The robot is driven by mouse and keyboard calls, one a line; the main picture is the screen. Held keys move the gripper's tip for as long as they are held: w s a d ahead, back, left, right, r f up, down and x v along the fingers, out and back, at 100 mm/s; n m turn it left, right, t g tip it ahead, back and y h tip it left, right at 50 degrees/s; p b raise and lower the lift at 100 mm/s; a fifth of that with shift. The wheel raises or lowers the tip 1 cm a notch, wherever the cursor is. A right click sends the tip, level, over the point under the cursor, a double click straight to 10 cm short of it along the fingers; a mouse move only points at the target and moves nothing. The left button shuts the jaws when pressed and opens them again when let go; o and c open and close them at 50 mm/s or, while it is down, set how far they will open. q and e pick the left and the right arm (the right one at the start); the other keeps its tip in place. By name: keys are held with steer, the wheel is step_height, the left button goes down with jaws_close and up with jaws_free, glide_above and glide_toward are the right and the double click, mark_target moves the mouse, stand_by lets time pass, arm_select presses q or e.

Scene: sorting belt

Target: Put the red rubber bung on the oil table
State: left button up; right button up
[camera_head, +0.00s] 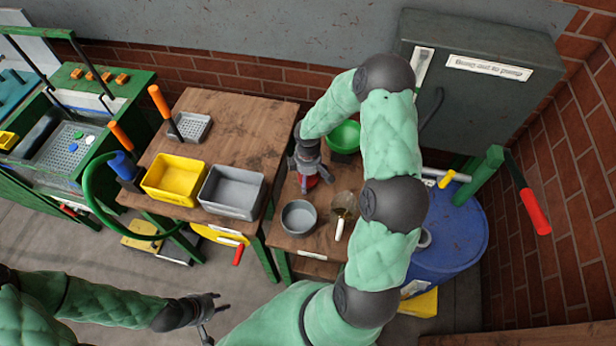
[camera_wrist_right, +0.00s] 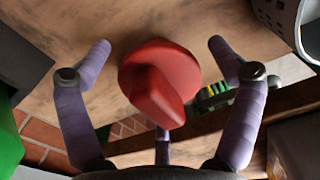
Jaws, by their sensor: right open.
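The red rubber bung (camera_wrist_right: 158,82) stands with its wide end against a wooden tabletop in the right wrist view. In the head view only a bit of the bung (camera_head: 311,183) shows under my right gripper (camera_head: 308,171), on the smaller wooden table (camera_head: 322,238) beside the blue drum. My right gripper (camera_wrist_right: 160,75) is open, its fingers spread around the bung without closing on it. My left gripper (camera_head: 216,308) is open and empty, low over the floor, away from the tables. No label marks which table is the oil table.
A grey bowl (camera_head: 298,217), a green bowl (camera_head: 343,137) and a white-handled scoop (camera_head: 339,228) crowd the small table. The larger table (camera_head: 235,133) holds a yellow bin (camera_head: 173,181) and a grey bin (camera_head: 230,192). The blue drum (camera_head: 455,235) stands at right.

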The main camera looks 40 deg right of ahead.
step_height(320, 180, up, 12)
steer(key=p, duration=0.3)
steer(key=shift+r, duration=0.15)
